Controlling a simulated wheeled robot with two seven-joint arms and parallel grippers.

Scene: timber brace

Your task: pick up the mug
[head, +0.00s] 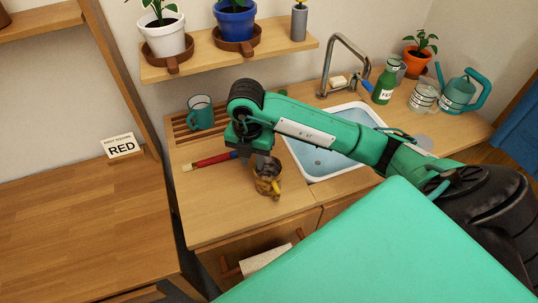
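A brownish patterned mug with a yellow handle (267,184) stands upright on the wooden counter, left of the sink. My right gripper (262,160) points down right at its rim. The fingertips overlap the rim in the picture, and I cannot tell whether they grip the wall or only hover there. The opening between the fingers is not clear. A teal mug (200,115) stands further back on a slatted wooden rack, clear of the gripper. My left gripper is not in view.
The sink (330,165) is partly behind my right arm. A green bottle (385,84) and a teal watering can (459,93) stand at the back right. A shelf (270,55) with potted plants hangs above.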

